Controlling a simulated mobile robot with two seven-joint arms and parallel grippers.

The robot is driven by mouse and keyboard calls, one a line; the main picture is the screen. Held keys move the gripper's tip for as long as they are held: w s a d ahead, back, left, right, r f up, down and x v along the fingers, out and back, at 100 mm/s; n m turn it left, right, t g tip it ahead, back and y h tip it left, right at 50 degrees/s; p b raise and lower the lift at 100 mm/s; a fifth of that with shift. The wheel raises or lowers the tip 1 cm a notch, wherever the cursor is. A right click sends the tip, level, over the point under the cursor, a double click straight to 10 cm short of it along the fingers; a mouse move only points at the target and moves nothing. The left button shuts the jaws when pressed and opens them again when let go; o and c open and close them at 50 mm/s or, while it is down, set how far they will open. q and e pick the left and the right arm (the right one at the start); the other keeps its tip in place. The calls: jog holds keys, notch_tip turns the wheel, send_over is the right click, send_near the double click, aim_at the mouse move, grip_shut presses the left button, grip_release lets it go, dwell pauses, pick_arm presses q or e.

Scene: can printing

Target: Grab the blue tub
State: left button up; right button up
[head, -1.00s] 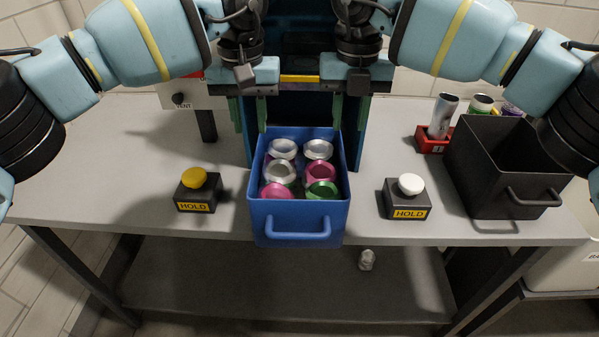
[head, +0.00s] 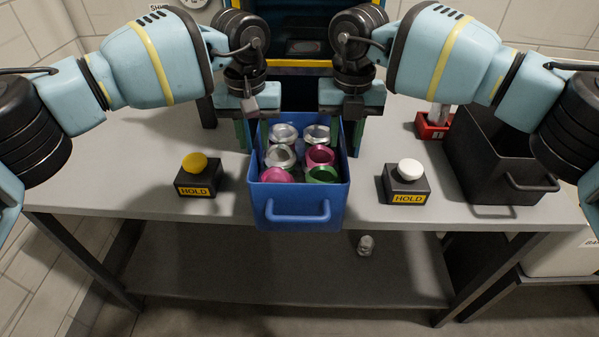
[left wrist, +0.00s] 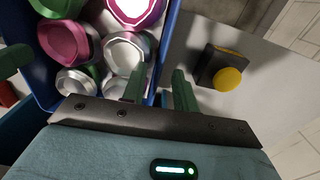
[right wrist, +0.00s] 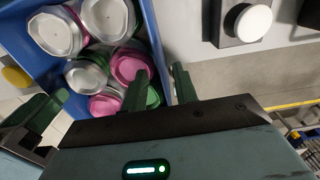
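The blue tub (head: 270,197) stands at the front edge of the table, its handle facing me, with several pink, green and silver cans (head: 281,155) inside. My left gripper (head: 253,137) is open over the tub's left wall, one finger inside and one outside. In the left wrist view the tub wall (left wrist: 167,45) runs between its spread fingers. My right gripper (head: 347,138) is open over the right wall in the same way. In the right wrist view the wall (right wrist: 157,45) passes between its fingers. Gaps show beside the walls; finger contact is hard to tell.
A yellow HOLD button box (head: 198,178) stands left of the tub and a white one (head: 406,184) right of it. A black bin (head: 490,165) and a red can holder (head: 430,127) are further right. A loose can (head: 366,245) lies on the lower shelf.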

pick_arm(q)
jog(key=shift+f, duration=0.3)
pick_arm(e)
jog(key=shift+f, duration=0.3)
pick_arm(q)
jog(key=shift+c, duration=0.3)
pick_arm(e)
jog(key=shift+c, duration=0.3)
pick_arm(q)
grip_shut()
pick_arm(e)
grip_shut()
pick_arm(q)
jog(key=shift+r, duration=0.1)
pick_arm(e)
jog(key=shift+r, duration=0.1)
